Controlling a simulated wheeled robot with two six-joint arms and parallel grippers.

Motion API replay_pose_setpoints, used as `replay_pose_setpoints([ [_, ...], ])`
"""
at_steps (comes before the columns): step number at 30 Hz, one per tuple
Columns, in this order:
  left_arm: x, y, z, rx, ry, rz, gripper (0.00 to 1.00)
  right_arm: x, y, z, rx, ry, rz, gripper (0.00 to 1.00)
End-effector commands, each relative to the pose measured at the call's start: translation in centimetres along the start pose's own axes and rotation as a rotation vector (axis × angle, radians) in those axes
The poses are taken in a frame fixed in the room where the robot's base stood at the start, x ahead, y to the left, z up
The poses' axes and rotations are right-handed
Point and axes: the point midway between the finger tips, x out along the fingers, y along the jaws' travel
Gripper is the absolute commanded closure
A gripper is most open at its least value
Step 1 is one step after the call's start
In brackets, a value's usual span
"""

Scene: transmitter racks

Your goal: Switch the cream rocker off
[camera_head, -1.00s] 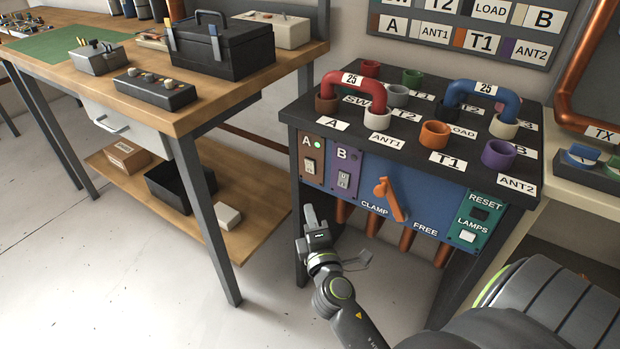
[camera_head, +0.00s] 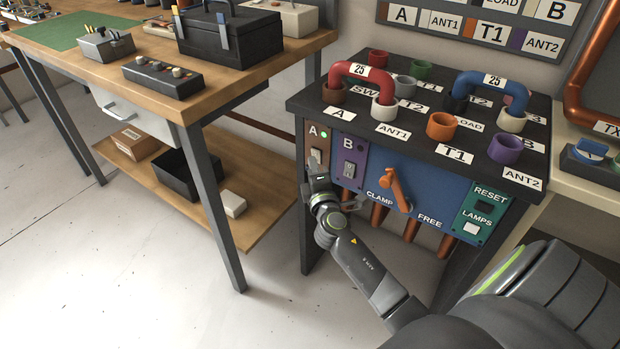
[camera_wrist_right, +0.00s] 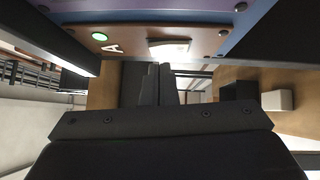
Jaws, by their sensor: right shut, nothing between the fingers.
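The cream rocker (camera_head: 316,157) is on the brown panel marked A (camera_head: 313,135), on the front of the rack, below a lit green lamp (camera_head: 324,135). My right gripper (camera_head: 315,168) is shut and empty, its tips in front of the rocker's lower part and hiding some of it. I cannot tell whether they touch. In the right wrist view the rocker (camera_wrist_right: 169,42) shows edge-on as a pale strip beside the letter A, above the shut fingers (camera_wrist_right: 156,72). My left gripper is not in view.
Right of panel A is purple panel B with a grey rocker (camera_head: 349,170). An orange clamp lever (camera_head: 396,190) and a green panel with RESET and LAMPS buttons (camera_head: 483,215) lie further right. A wooden workbench (camera_head: 200,105) stands left, with open floor between.

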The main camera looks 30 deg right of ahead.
Motion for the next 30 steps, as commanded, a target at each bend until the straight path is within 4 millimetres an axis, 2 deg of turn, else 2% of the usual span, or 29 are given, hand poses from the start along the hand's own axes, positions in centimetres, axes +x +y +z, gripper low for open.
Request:
replay_pose_setpoints([
  [6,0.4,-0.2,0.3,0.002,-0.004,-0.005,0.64,0.8,0.0,0.8,0.001,0.0,0.0,1.0],
  [30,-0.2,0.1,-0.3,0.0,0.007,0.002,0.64,1.4,0.2,1.2,0.0,0.0,0.0,1.0],
])
